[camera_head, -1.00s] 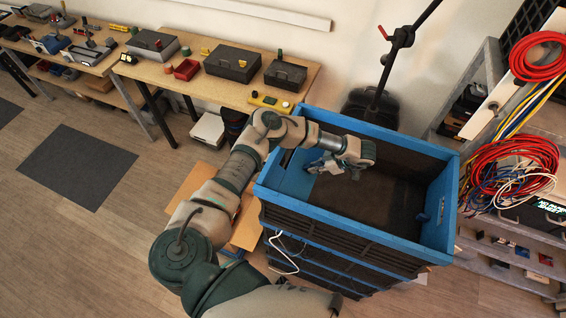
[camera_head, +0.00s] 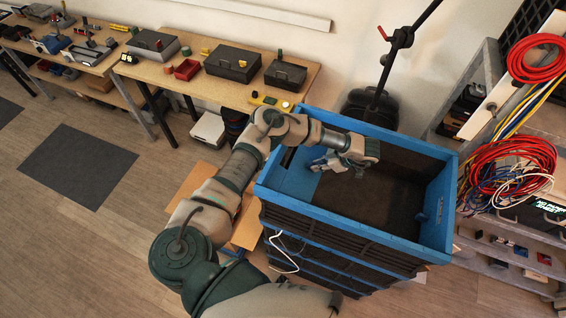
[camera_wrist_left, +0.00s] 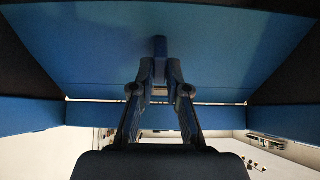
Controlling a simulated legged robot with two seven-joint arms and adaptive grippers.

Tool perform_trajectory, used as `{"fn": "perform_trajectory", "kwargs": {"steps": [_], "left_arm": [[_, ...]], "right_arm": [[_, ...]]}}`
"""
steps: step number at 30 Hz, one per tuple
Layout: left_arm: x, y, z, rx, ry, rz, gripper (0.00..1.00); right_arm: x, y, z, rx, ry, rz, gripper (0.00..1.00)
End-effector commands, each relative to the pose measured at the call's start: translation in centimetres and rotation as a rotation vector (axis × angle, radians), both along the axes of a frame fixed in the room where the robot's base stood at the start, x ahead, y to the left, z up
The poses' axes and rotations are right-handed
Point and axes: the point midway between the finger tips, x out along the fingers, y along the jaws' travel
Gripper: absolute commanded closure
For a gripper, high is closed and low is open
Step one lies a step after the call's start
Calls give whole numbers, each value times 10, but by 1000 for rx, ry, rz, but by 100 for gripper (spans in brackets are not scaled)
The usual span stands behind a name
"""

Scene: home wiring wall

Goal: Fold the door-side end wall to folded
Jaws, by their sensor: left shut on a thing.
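A blue and black crate (camera_head: 340,219) stands on a stack of similar crates. Its left end wall (camera_head: 291,184) is blue and leans inward over the dark crate floor. My left gripper (camera_head: 317,166) reaches into the crate beside that wall. In the left wrist view the gripper (camera_wrist_left: 160,72) is shut on a small blue knob (camera_wrist_left: 160,46) that stands out from the wall's blue face (camera_wrist_left: 85,52). The opposite end wall (camera_head: 440,205) stands upright, with a similar blue knob (camera_head: 421,217) on its inside. My right gripper is out of view.
A workbench (camera_head: 190,80) with tool cases is behind on the left. A shelf with red cable coils (camera_head: 510,165) stands close on the right. A dark stand (camera_head: 375,105) is behind the crate. The crate's inside is empty apart from my gripper.

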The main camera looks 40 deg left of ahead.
Motion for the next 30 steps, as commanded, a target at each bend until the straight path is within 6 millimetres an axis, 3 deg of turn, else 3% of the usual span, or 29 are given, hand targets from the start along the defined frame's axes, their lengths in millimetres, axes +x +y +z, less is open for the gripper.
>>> {"fn": "perform_trajectory", "kwargs": {"steps": [16,30], "left_arm": [[3,-6,21,-1,-7,-2,100],[3,-6,23,-2,-6,-1,100]], "right_arm": [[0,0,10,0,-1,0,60],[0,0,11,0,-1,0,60]]}}
